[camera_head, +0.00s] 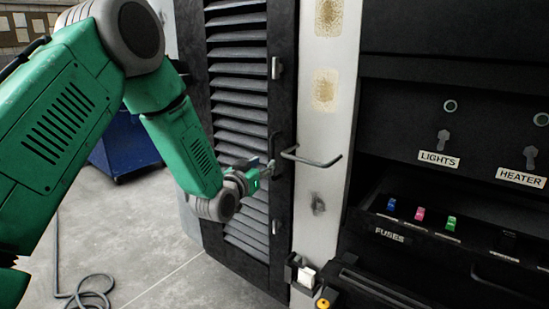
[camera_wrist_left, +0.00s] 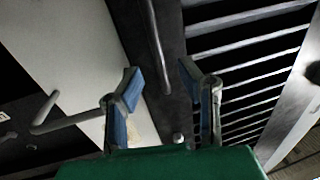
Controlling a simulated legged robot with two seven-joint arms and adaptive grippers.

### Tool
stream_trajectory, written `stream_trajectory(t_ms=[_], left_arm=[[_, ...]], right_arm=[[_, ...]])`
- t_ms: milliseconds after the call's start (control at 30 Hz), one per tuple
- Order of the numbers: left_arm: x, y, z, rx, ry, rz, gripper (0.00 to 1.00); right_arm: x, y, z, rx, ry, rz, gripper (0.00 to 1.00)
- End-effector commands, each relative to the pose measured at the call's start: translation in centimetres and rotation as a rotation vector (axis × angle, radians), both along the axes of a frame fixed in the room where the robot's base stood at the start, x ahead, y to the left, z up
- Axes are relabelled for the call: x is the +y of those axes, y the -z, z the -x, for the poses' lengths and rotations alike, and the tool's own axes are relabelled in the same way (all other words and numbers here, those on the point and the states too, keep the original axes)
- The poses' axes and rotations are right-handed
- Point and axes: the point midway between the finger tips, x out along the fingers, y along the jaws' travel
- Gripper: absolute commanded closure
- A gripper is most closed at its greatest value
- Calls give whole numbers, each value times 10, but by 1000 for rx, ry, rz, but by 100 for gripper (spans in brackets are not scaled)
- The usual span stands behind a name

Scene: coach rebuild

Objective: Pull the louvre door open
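The louvre door (camera_head: 240,100) has dark slats in a black frame and stands beside a pale post. Its upright bar handle (camera_wrist_left: 155,45) runs down the black frame in the left wrist view. My left gripper (camera_head: 265,170) is in front of the door frame by the handle. In the left wrist view the gripper (camera_wrist_left: 160,74) has its two blue-padded fingers apart. The bar's lower end lies between and just beyond the fingertips in that picture; I see no grip on it. Whether the door is fully closed I cannot tell. My right gripper is not in view.
A bent grey rod (camera_head: 312,159) sticks out from the pale post (camera_head: 322,120), close right of my left gripper. A dark panel with switches and a fuse tray (camera_head: 405,237) stands at the right. A blue bin (camera_head: 125,148) and coiled cable (camera_head: 90,292) are at left; grey floor is open between.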

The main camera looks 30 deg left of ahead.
Motion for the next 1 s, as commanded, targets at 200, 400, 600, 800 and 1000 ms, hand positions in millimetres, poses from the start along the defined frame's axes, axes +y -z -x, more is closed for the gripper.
stream_trajectory(t_ms=[200,400,600,800,1000], left_arm=[[4,0,-40,-1,0,1,67],[7,0,-57,0,0,2,67],[7,0,-60,1,0,2,67],[7,0,-60,1,0,2,92],[7,0,-60,1,0,2,100]], right_arm=[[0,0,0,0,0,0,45],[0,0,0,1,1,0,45],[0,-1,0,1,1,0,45],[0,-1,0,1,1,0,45],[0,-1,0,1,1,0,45]])
